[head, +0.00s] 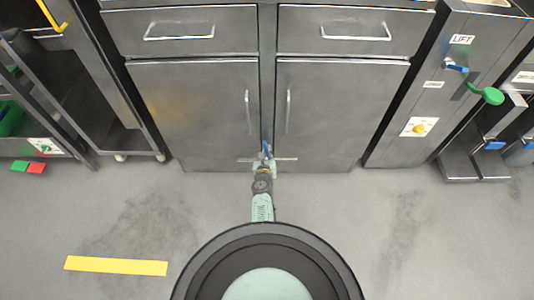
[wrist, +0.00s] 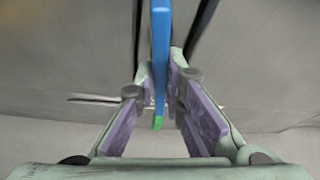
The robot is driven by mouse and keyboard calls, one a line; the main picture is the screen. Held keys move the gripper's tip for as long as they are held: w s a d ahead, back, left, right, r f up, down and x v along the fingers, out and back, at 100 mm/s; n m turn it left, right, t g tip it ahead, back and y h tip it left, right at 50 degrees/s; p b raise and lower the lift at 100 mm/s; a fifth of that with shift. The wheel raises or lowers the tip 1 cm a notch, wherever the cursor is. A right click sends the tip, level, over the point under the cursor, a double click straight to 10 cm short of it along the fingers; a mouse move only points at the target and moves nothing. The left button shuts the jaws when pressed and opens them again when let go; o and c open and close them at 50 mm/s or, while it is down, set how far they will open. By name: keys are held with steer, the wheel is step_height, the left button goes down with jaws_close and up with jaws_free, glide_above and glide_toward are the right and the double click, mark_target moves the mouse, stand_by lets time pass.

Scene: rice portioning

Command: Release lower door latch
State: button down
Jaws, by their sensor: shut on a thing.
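The lower door latch shows in the head view as a small blue handle (head: 266,147) at the bottom of the gap between two grey cabinet doors. In the wrist view the latch is a long blue bar (wrist: 161,45) with a green end, standing upright between my finger pads. My gripper (head: 264,160) is at the foot of the doors, and in the wrist view my gripper (wrist: 160,78) is shut on the blue handle. A thin light metal bar (head: 286,159) runs across the doors at latch height. The gripper partly hides the latch in the head view.
The left door (head: 195,110) and right door (head: 335,110) look closed, with upright handles near the centre gap. The floor in front is clear, with a yellow strip (head: 115,266).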

steer(key=shift+d+m+y, duration=0.1)
steer(key=shift+m+y, duration=0.4)
steer(key=shift+m, duration=0.2)
steer(key=c, duration=2)
jaws_free()
steer(key=shift+o, duration=0.2)
